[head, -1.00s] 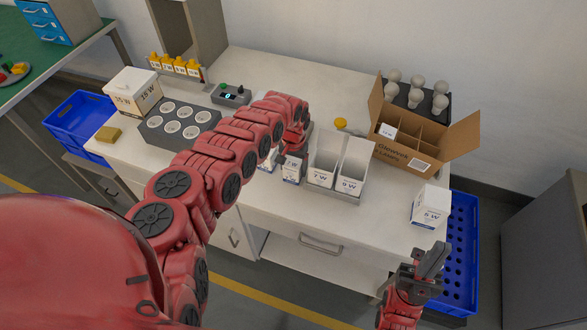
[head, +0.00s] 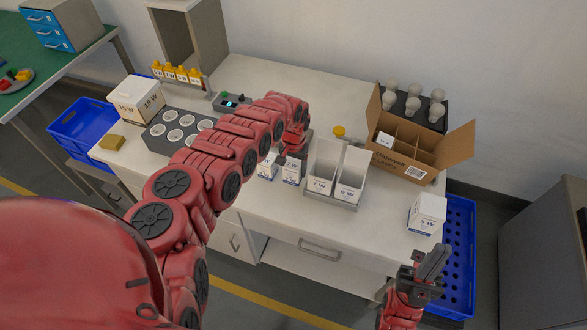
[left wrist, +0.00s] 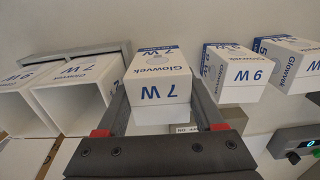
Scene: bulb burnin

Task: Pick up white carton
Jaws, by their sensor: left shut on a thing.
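My left gripper (left wrist: 160,108) is shut on a white 7 W carton (left wrist: 158,85), with one finger along each side of it in the left wrist view. In the head view this carton (head: 291,174) is small and partly hidden by my left gripper (head: 291,154). I cannot tell whether it is clear of the table. A 9 W carton (left wrist: 235,75) and a 5 W carton (left wrist: 288,62) stand beside it.
Two open white cartons stand in a grey holder (head: 330,201) just right of the held carton. A divided cardboard box (head: 400,162), a bulb rack (head: 436,118) and a 5 W box (head: 427,214) are further right. A grey cup block (head: 160,142) is left.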

